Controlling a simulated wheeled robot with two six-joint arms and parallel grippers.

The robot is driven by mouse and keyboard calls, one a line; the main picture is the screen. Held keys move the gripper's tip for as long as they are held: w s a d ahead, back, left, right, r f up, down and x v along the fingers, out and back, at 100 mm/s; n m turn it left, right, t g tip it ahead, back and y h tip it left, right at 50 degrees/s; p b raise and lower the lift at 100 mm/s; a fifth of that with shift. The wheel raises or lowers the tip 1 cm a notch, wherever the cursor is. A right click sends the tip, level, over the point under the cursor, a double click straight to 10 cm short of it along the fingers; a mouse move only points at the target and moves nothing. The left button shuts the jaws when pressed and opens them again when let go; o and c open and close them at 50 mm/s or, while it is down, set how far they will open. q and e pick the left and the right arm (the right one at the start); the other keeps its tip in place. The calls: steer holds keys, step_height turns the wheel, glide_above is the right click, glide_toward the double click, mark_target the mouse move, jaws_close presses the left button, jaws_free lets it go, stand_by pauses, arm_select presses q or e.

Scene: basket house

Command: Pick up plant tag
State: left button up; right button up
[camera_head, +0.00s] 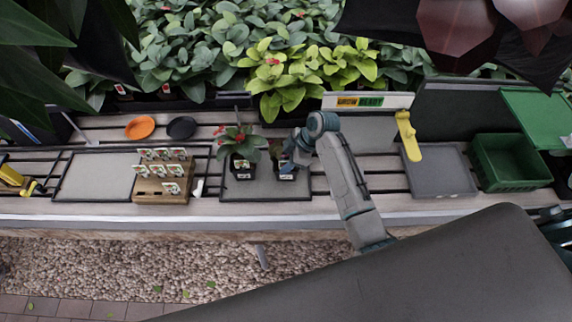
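Several white plant tags (171,169) stand upright in rows in a wooden block (148,197) at the left of the bench. My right gripper (288,163) is over a small dark pot (286,176) with a light label on its front, on the middle tray. The wrist hides most of what is in that pot, and I cannot tell whether the fingers are open or touch anything. A red-flowered plant (241,150) in a dark pot with a light label (243,165) stands just left of it. My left gripper is not in view.
A grey mat (95,177) at the left is empty. An orange dish (140,128) and a black dish (182,128) lie behind the block. A grey tray (435,180), a yellow tool (407,135) and a green crate (510,165) are at the right. Dense plants line the back.

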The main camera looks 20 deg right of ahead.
jaws_close()
